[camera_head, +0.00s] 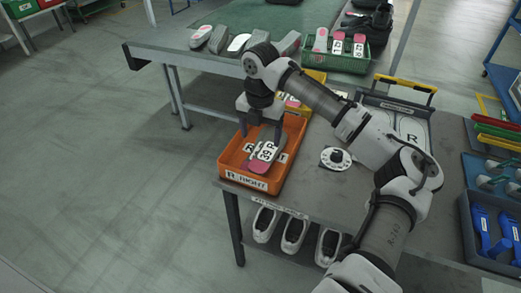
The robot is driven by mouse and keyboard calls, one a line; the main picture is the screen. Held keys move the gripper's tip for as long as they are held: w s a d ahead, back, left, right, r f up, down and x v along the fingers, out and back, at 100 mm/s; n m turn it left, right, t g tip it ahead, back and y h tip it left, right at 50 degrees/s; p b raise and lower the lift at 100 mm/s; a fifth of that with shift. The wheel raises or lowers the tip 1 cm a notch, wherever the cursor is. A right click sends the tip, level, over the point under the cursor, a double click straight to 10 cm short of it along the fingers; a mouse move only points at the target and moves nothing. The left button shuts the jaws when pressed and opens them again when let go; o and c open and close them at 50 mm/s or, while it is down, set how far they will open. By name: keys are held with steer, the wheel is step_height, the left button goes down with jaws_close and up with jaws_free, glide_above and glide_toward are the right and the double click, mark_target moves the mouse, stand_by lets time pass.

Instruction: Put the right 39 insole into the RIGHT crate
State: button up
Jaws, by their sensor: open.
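The insole (264,158), grey with a pink end and white labels reading 39 and R, lies in the orange crate (228,170). The crate's front label reads R RIGHT. It stands at the left corner of the grey table. My gripper (261,131) points down over the crate, at the far end of the insole, with its fingers apart. I cannot tell whether the fingers touch the insole. Part of the crate's back is hidden behind my gripper.
A white round dial-like device (336,159) and a board marked R (404,125) are on the table. A yellow bin (318,76) is behind my arm. A green crate (345,63) with insoles stands on the back table (160,52). Blue bins line the right. White shoes are below.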

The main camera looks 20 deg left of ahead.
steer(key=shift+r, duration=1.65)
